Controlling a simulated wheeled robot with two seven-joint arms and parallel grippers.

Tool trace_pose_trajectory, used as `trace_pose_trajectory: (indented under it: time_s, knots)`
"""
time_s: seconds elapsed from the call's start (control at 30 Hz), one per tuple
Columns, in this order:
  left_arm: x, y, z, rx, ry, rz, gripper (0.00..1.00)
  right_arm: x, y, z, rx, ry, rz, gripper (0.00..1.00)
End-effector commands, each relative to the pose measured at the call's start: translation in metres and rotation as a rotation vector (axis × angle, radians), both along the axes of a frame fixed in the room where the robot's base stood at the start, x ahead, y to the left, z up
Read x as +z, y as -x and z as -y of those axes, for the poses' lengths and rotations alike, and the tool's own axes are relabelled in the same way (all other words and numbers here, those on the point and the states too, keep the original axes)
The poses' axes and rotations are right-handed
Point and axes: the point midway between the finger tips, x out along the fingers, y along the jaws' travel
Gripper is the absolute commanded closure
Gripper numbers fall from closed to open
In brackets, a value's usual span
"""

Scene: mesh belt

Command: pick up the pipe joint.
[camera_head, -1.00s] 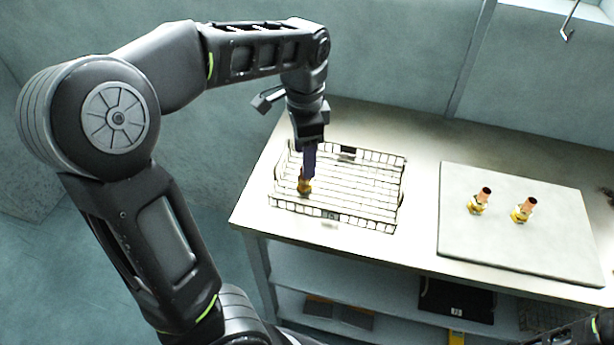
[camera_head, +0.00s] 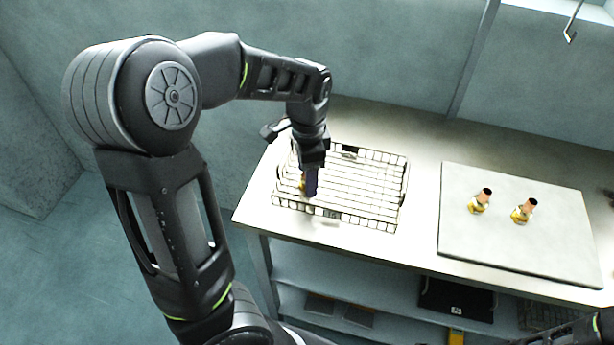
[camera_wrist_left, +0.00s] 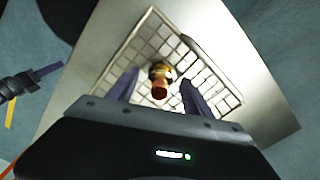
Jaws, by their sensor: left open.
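A pipe joint (camera_wrist_left: 160,76) with a brass-coloured body and a copper-coloured end sits in the wire basket (camera_head: 375,158), towards its left side. My left gripper (camera_head: 309,192) reaches down into the basket; its dark fingers largely hide this joint in the head view. In the left wrist view my left gripper (camera_wrist_left: 160,94) is open, with one finger on each side of the joint. I cannot tell whether a finger touches it. Two more pipe joints, one left (camera_head: 479,201) and one right (camera_head: 523,211), stand on the pale board (camera_head: 560,255).
The basket stands on a light table (camera_head: 424,150), left of the board, with a bare strip between them. The basket's wire walls surround my left fingers. A shelf (camera_head: 390,300) below holds dark items. Part of my right arm (camera_head: 600,325) shows at the lower right corner.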

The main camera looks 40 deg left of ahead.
Motion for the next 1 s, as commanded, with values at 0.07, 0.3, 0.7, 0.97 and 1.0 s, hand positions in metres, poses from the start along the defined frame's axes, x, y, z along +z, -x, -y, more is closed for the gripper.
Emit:
trace_pose_trajectory:
  time_s: [0.07,0.3,0.7,0.97,1.0]
  knots:
    - [-0.0073,0.0007,-0.0001,-0.001,-0.001,-0.002,0.41,0.0005,0.0002,0.0001,0.0,0.0,0.0,0.71]
    - [-0.0096,0.0002,-0.0003,0.0,-0.001,0.001,0.41,0.0002,0.0002,0.0001,-0.001,0.0,-0.001,0.71]
    - [-0.0093,0.0002,-0.0003,0.0,-0.001,0.001,0.42,0.0003,0.0002,0.0001,0.0,0.0,0.0,0.71]
    - [-0.0092,0.0002,-0.0003,0.0,-0.001,0.001,0.63,0.0003,0.0002,0.0001,0.0,0.0,0.0,0.71]
    - [-0.0092,0.0002,-0.0003,0.0,-0.001,0.001,0.67,0.0003,0.0002,0.0001,0.0,0.0,0.0,0.71]
